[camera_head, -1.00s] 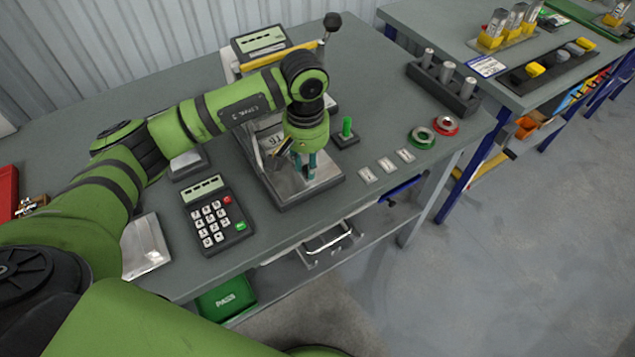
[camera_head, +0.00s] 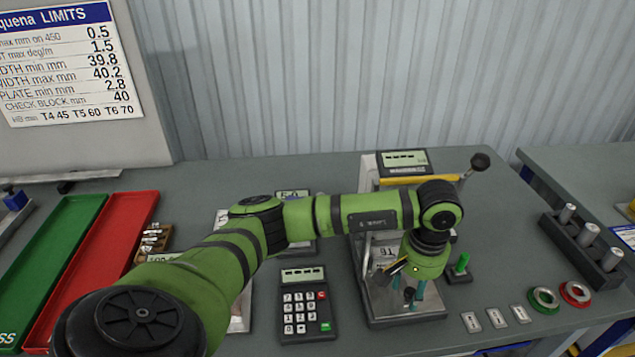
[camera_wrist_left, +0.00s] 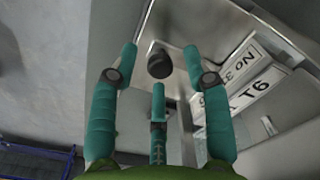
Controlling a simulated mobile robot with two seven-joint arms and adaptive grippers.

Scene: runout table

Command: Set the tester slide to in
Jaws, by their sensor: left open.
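The tester stands on the bench with a bright metal base plate (camera_head: 425,309), a yellow bar and a lever with a dark ball (camera_head: 480,162). My left gripper (camera_head: 410,297) points down over the base plate, in front of the tester's upright. In the left wrist view my left gripper (camera_wrist_left: 160,65) is open, with its teal fingers spread. A small dark knob (camera_wrist_left: 158,60) shows between the fingertips, apparently untouched. My arm hides part of the tester, and I cannot tell the slide's position. My right gripper is not in view.
A keypad unit (camera_head: 305,305) stands left of the tester. Green (camera_head: 543,300) and red (camera_head: 575,293) rings and a block with metal cylinders (camera_head: 585,240) are farther right. Green and red (camera_head: 90,270) trays lie left.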

